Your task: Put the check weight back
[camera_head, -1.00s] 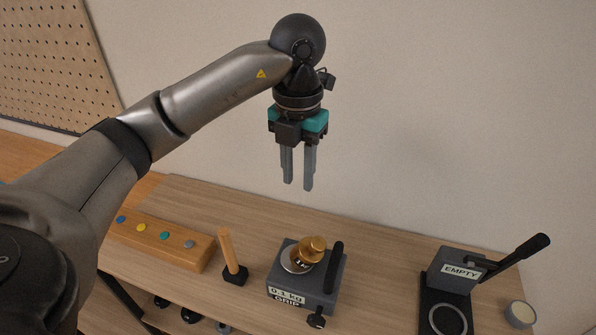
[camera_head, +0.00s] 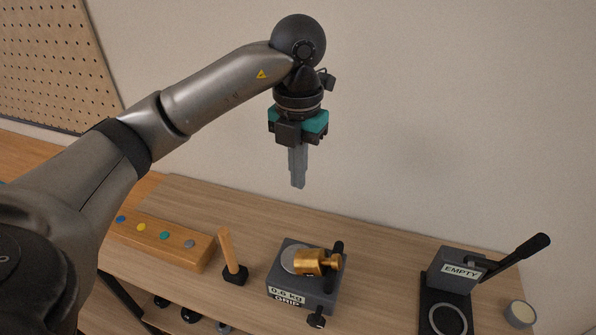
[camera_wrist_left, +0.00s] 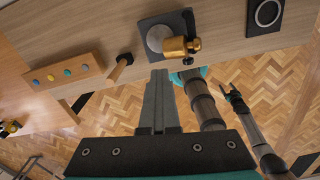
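The brass check weight (camera_head: 308,262) lies on its side on the grey scale (camera_head: 300,290), over part of the round pan (camera_head: 290,258). Its knob points right, in front of the black bar. The scale's display reads 0.6 kg. The weight also shows in the left wrist view (camera_wrist_left: 177,47). My left gripper (camera_head: 298,186) hangs well above the scale, fingers down and together, with nothing between them.
A wooden block (camera_head: 160,238) with coloured dots lies at left. A wooden-handled tool (camera_head: 230,258) stands between it and the scale. At right are a lever device (camera_head: 457,270) labelled EMPTY and a small round cup (camera_head: 520,314). Bare tabletop (camera_head: 385,270) separates scale and device.

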